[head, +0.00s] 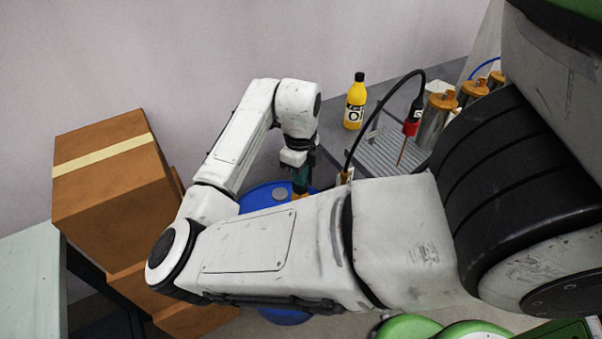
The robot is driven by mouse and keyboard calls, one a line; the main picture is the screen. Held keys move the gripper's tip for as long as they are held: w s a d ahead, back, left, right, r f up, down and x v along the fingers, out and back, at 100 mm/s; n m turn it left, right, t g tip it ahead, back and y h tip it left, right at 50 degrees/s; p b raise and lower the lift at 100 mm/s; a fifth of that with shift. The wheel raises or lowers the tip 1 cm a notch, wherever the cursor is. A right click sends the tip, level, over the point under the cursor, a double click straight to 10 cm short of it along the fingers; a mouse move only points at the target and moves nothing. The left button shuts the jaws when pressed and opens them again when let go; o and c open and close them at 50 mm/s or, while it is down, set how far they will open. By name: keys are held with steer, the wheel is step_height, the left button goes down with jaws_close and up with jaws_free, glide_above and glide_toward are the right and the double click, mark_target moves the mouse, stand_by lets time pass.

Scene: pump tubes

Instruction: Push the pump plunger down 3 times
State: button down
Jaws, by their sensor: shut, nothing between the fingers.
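My gripper (301,185) points down over the blue drum (265,197), partly hidden by my own forearm. It is shut, and its tips are hard to make out. A small orange part (297,196) shows just below it; I cannot tell whether this is the pump plunger or whether the gripper touches it. The pump body is mostly hidden behind my arm.
A yellow bottle (355,104) stands on the grey bench beside a ribbed grey tray (372,150). Metal cylinders with orange caps (441,101) stand at the right. Stacked cardboard boxes (112,175) and a pale table (30,280) are at the left.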

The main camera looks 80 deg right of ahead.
steer(key=shift+f+b, duration=0.4)
steer(key=shift+f, duration=0.3)
steer(key=shift+r+p, duration=2.6)
steer(key=shift+r, duration=0.75)
step_height(320, 180, up, 5)
steer(key=p, duration=0.4)
